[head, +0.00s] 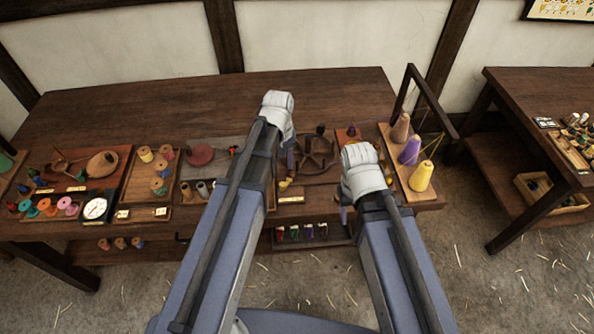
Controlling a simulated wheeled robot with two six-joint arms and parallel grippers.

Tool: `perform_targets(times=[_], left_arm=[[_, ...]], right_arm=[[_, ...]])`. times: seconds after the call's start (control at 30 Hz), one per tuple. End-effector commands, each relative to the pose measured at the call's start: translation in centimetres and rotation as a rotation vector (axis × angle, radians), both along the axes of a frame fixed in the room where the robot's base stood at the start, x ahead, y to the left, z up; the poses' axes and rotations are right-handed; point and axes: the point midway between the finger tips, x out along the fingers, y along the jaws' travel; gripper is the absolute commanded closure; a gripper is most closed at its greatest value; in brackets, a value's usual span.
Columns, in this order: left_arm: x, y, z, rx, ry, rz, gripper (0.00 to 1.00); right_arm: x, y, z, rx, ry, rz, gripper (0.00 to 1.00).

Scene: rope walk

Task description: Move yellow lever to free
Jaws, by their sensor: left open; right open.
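A small yellow piece, which looks like the yellow lever (284,185), shows at the front of the middle of the bench, just left of a dark wooden spoked wheel (316,152). A small pale label plate (290,199) sits in front of it; its words are too small to read. My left gripper (291,170) hangs open just above or beside the yellow piece, partly hidden by my own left arm. I cannot tell whether they touch. My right gripper (344,212) is open and empty near the bench's front edge, right of the wheel.
Cones of yarn (421,176) stand on a wooden rack at the right end. A tray of spools (138,178), a dial (95,208) and coloured reels (45,206) lie to the left. Small coloured items (302,232) sit on a lower shelf. The back of the bench (150,105) is clear.

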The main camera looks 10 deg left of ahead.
Motion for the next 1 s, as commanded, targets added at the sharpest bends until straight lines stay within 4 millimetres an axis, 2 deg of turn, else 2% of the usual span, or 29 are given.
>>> perform_targets(times=[0.27,0.47,1.0], left_arm=[[0.2,0.2,-0.3,-0.002,-0.002,0.012,0.56],[0.2,0.2,-1.6,-0.002,-0.002,0.011,0.56],[0.2,0.2,-8.9,-0.002,-0.002,0.010,0.56]], right_arm=[[0.0,0.0,-0.3,0.000,0.000,0.000,0.50],[0.0,0.0,-1.6,0.000,0.000,0.000,0.50],[0.1,0.1,-8.9,0.000,0.000,0.000,0.50]])
